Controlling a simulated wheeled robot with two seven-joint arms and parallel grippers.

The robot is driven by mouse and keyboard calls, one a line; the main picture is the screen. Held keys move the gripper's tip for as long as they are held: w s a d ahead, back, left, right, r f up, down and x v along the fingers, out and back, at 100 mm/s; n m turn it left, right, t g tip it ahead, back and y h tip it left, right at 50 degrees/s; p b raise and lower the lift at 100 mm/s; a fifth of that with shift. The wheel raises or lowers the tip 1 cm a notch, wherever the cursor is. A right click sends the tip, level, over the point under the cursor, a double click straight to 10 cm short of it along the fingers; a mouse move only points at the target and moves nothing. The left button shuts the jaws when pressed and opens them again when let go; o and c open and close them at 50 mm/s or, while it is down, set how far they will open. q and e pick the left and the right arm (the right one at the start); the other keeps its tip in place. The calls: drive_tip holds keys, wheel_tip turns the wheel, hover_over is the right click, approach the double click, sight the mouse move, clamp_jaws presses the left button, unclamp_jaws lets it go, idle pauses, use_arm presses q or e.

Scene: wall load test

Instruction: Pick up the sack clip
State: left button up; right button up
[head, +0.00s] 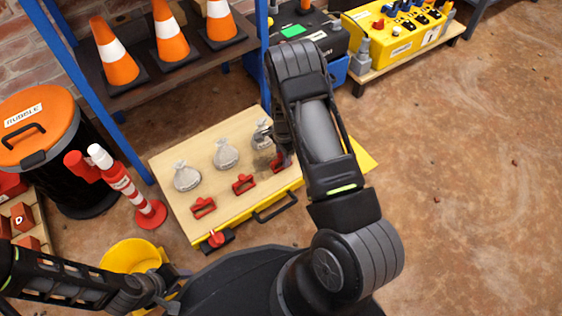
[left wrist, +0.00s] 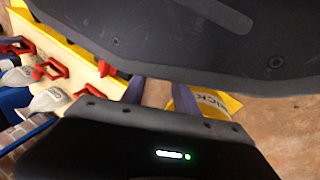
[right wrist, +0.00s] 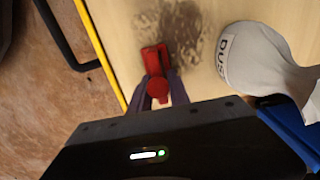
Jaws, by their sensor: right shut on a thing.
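Three red sack clips lie in a row on the wooden top of a yellow-edged bench (head: 215,190): one at the left (head: 203,207), one in the middle (head: 244,184), and the right-hand clip (head: 278,163). My right gripper (right wrist: 156,82) is shut on the right-hand sack clip (right wrist: 153,63), its two fingers on either side of it. I cannot tell whether that clip is clear of the top. In the head view my right forearm partly hides it. My left gripper (left wrist: 160,92) is open and empty, low at the left, near the yellow bucket (head: 130,257).
Three grey sacks (head: 225,155) stand behind the clips; one marked DUST (right wrist: 258,58) is right of my right gripper. A red-and-white post (head: 130,185) and an orange-lidded bin (head: 38,125) stand left. A shelf with cones (head: 170,40) is behind. The right-hand floor is clear.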

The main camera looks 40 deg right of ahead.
drive_tip(key=shift+r, duration=0.1)
clamp_jaws()
